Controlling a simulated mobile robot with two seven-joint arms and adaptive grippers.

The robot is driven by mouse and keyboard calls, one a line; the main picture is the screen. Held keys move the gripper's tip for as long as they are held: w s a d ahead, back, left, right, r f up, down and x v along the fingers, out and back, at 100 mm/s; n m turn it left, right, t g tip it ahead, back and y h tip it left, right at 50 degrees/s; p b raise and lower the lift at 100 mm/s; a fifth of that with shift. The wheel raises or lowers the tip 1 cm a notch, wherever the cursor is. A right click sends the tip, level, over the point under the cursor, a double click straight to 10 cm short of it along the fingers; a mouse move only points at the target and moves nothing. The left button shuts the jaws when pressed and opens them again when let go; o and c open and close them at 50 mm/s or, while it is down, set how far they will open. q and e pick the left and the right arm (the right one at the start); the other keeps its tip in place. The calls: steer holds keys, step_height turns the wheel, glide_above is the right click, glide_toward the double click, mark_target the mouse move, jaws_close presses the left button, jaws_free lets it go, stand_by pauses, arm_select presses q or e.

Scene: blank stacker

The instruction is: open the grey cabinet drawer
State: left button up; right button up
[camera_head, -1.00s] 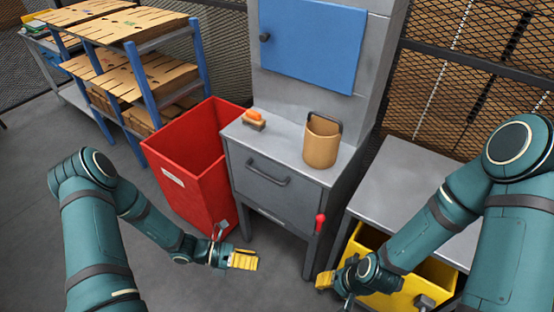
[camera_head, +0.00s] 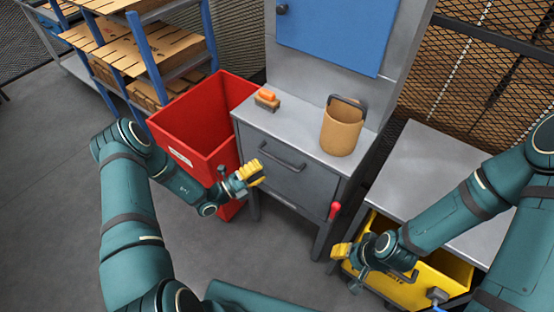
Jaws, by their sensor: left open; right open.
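The grey cabinet (camera_head: 348,172) stands in the middle of the view. Its drawer (camera_head: 288,176) has a dark bar handle (camera_head: 282,154) across the upper front, and the drawer looks closed. My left gripper (camera_head: 254,172), with yellow fingers, is open and empty just left of the drawer front, a little below and left of the handle and apart from it. My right gripper (camera_head: 340,252), also with yellow fingers, is open near the yellow bin, below and right of the drawer.
An orange-topped brush (camera_head: 267,98) and a tan bucket (camera_head: 342,130) stand on the cabinet top. A red bin (camera_head: 200,118) is close on the left. A yellow bin (camera_head: 440,283) sits under a grey table (camera_head: 430,180) at right.

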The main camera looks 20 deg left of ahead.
mark_target(277, 159)
arm_select(q)
steer(key=x, duration=0.6)
steer(key=shift+w+d+r, duration=0.15)
steer(key=shift+w+d, duration=0.1)
steer(key=shift+w, duration=0.05)
jaws_close()
